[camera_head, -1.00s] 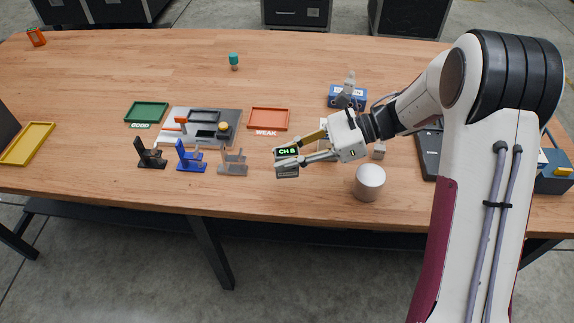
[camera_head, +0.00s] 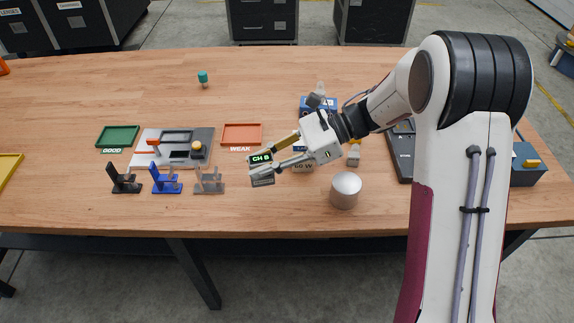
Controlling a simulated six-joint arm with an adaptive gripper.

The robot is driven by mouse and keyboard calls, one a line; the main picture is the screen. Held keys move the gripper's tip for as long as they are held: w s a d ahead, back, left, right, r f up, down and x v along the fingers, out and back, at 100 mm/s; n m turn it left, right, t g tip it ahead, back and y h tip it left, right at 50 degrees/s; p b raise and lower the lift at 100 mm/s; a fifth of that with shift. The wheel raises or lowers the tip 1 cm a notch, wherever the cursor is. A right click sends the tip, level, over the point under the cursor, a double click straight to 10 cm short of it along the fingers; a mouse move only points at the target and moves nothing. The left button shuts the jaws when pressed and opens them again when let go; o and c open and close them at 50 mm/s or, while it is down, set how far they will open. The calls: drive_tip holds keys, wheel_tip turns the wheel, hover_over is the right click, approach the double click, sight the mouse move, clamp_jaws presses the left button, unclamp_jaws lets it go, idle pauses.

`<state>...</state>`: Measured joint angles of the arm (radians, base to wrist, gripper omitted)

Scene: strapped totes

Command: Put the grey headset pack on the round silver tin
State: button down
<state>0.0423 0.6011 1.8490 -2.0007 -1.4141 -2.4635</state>
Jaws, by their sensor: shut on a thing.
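The grey headset pack (camera_head: 262,178) has a lit green "CH 8" display on its top. My gripper (camera_head: 270,163) is shut on it, with its fingers reaching left. The pack appears to be held over the table; its exact height is unclear. The round silver tin (camera_head: 345,193) stands upright near the front of the table, to the right of the pack and apart from it. Its visible top is bare.
Black, blue and grey stands (camera_head: 209,181) are left of the pack. Behind are a green tray (camera_head: 118,136), a red "WEAK" tray (camera_head: 241,134) and a grey board (camera_head: 147,158). A blue box (camera_head: 318,104) is partly hidden by my arm. Bare wood lies between pack and tin.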

drive_tip(key=shift+d, duration=0.1)
drive_tip(key=shift+w+d+r, duration=0.1)
drive_tip(key=shift+w+d, duration=0.1)
drive_tip(key=shift+d, duration=0.05)
drive_tip(key=w+d+r+m+t, duration=0.3)
drive_tip(key=d+r+t, duration=0.1)
drive_tip(key=d, duration=0.6)
wheel_tip(320, 180, up, 3)
drive_tip(key=m+t, duration=0.4)
hover_over(347, 182)
drive_tip(key=shift+r+h, duration=0.1)
drive_tip(key=shift+h, duration=0.2)
wheel_tip(347, 182, down, 6)
drive_tip(key=shift+f, duration=0.2)
drive_tip(key=shift+f, duration=1.85)
